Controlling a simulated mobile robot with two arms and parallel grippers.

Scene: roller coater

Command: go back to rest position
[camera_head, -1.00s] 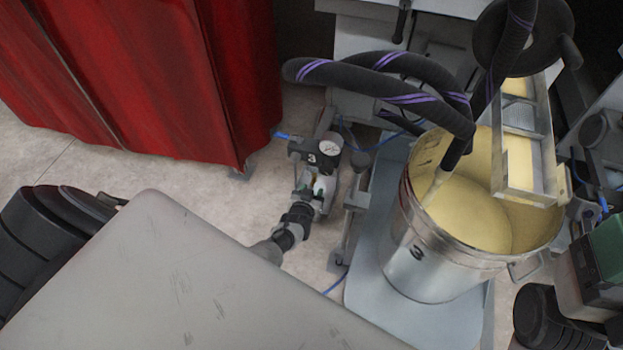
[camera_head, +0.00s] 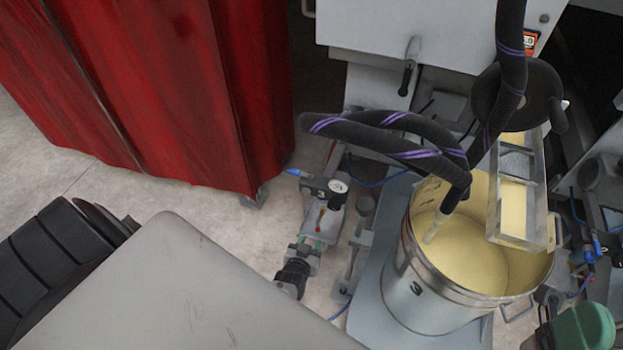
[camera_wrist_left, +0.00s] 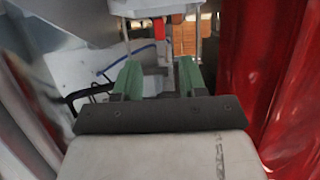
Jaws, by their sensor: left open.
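In the left wrist view my left gripper (camera_wrist_left: 157,85) shows two green fingers apart with nothing between them. It is open and empty. A dark plate and a scratched pale body lie behind the fingers. In the head view a black ribbed part of my left arm stands at the left edge; I cannot make out the left fingertips there. A rounded green piece with a dark part sits cut off in the bottom right corner of the head view.
A red curtain (camera_head: 150,90) hangs at the left. A metal bucket (camera_head: 430,305) marked 3 holds pale yellow liquid, with a black hose (camera_head: 400,140) leading into it. A pressure gauge (camera_head: 338,186) stands beside it.

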